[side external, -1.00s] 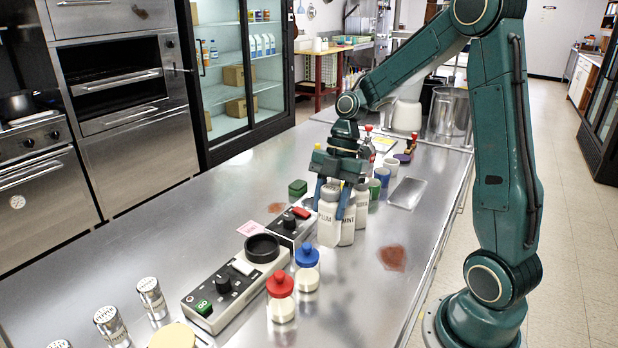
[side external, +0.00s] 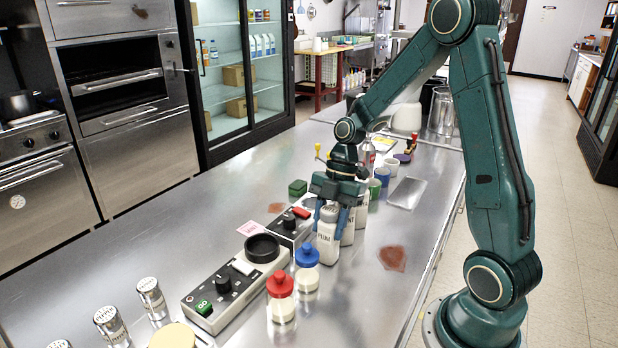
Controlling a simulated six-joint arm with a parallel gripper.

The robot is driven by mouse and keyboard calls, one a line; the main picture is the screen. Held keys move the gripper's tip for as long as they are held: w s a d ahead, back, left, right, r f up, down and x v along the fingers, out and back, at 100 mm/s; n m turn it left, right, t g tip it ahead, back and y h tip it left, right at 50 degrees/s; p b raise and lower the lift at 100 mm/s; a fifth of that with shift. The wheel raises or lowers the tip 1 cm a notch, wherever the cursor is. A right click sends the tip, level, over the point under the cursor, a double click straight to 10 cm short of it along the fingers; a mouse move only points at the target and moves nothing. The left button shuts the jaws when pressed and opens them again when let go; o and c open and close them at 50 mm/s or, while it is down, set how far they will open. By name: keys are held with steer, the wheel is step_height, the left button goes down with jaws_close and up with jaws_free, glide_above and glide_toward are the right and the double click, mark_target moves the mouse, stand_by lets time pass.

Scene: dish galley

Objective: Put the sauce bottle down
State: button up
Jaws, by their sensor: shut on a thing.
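The sauce bottle (side external: 326,242) is white with a dark-lettered label and a greyish cap. My gripper (side external: 332,221) is shut on it near its top, with a blue finger on each side. The bottle looks upright. I cannot tell for sure whether its base touches the steel counter (side external: 180,225). Another white bottle (side external: 348,234) stands just behind it to the right, partly hidden by my gripper and the front bottle.
A grey control box (side external: 291,228) stands close on the left; a longer unit with a black ring (side external: 262,248) is nearer. Blue-lidded (side external: 307,270) and red-lidded (side external: 281,298) jars stand in front. Cups (side external: 382,177) and a metal plate (side external: 407,193) are behind. Bare counter lies right, with a reddish stain (side external: 392,257).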

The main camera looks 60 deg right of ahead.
steer(key=shift+f, duration=0.15)
steer(key=o, duration=1.1)
steer(key=v, duration=1.2)
